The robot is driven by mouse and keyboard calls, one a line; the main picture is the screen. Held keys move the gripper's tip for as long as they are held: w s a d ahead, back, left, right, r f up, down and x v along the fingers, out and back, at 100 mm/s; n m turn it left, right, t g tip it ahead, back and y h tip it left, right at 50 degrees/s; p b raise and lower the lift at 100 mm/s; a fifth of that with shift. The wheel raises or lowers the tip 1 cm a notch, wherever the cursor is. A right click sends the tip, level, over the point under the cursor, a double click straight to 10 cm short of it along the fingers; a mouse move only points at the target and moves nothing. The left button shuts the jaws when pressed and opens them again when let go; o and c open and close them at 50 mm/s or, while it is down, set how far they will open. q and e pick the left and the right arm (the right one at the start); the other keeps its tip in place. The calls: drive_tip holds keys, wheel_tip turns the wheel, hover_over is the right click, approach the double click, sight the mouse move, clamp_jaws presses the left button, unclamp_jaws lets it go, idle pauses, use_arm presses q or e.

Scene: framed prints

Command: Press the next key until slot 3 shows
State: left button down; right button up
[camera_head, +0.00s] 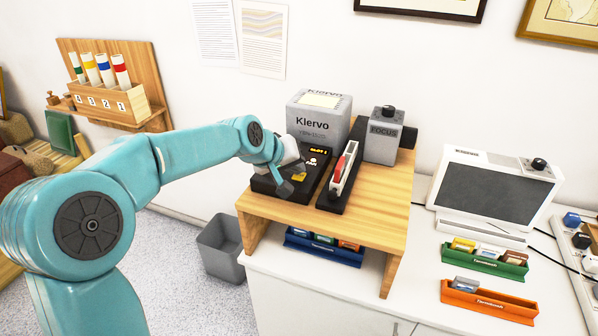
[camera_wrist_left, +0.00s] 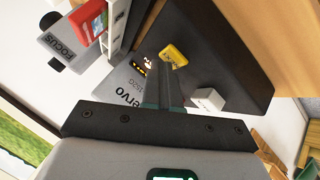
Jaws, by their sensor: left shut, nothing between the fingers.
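The grey Klervo projector (camera_head: 319,118) stands on a wooden stand, with a black control base (camera_head: 318,178) in front. A small lit orange display (camera_head: 318,152) on the base seems to read SLOT 1, though the text is tiny. A yellow key (camera_head: 299,177) sits on the base; it also shows in the left wrist view (camera_wrist_left: 174,54). A white key (camera_wrist_left: 208,98) lies to its right there. My left gripper (camera_head: 294,172) is shut and empty over the base. In the left wrist view its fingertips (camera_wrist_left: 170,72) point at the yellow key; contact cannot be told.
A slide tray with red and white slides (camera_head: 344,168) and a grey FOCUS box (camera_head: 384,137) stand beside the base. A monitor (camera_head: 490,190), green rack (camera_head: 484,260) and orange rack (camera_head: 489,301) are to the right. A slide rack (camera_head: 324,250) sits under the stand (camera_head: 380,205).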

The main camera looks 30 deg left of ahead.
sight(295, 177)
idle(0.3)
use_arm(q)
drive_tip(key=shift+r+p, duration=1.05)
drive_tip(key=shift+r, duration=0.2)
wheel_tip(295, 177, up, 5)
drive_tip(key=p, duration=0.4)
idle(0.5)
